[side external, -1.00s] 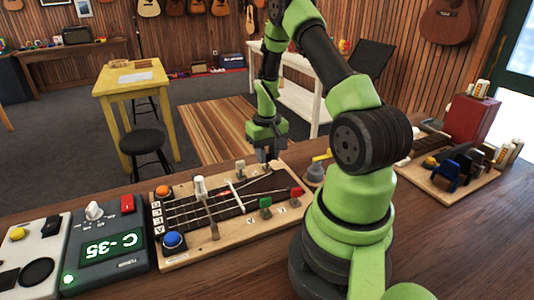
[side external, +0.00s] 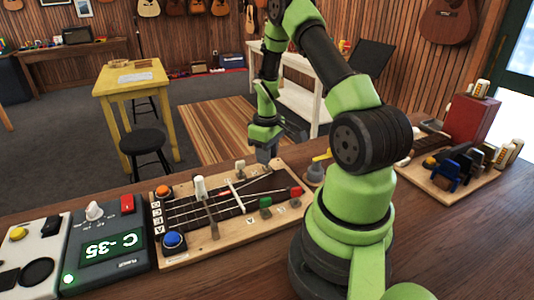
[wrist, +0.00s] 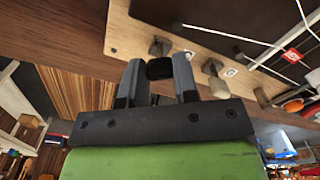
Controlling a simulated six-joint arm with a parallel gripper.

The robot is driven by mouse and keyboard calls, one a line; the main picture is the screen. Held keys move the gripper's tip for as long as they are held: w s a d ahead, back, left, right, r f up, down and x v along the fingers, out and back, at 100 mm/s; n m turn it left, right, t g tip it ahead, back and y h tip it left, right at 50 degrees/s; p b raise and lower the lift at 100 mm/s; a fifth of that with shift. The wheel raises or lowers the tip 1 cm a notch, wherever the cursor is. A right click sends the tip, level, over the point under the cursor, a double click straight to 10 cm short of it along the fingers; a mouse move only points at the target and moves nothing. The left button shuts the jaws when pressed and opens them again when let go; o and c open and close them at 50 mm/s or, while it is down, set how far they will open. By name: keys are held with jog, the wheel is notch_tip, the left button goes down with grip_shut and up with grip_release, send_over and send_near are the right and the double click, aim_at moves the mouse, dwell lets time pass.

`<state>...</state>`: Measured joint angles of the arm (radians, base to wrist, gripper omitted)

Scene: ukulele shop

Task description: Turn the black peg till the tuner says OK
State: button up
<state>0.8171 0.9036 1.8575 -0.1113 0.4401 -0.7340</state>
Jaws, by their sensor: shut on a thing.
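My gripper (side external: 266,156) points down at the far edge of the wooden string board (side external: 200,256). In the wrist view its two fingers stand on either side of the black peg (wrist: 159,68) and are shut on it. The peg's black end shows between the fingertips; in the side view the gripper hides the peg.
The board carries a white-topped lever (side external: 200,190), a pale peg (side external: 240,168), a green peg (side external: 265,203), a red peg (side external: 296,192), an orange button (side external: 163,191) and a blue button (side external: 173,241). A grey-and-yellow object (side external: 317,170) stands right of the board.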

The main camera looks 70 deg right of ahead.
jog(key=shift+n, duration=1.1)
jog(key=o, duration=0.9)
jog(key=shift+r, duration=0.1)
notch_tip(320, 180, up, 10)
jog(key=shift+f, duration=0.1)
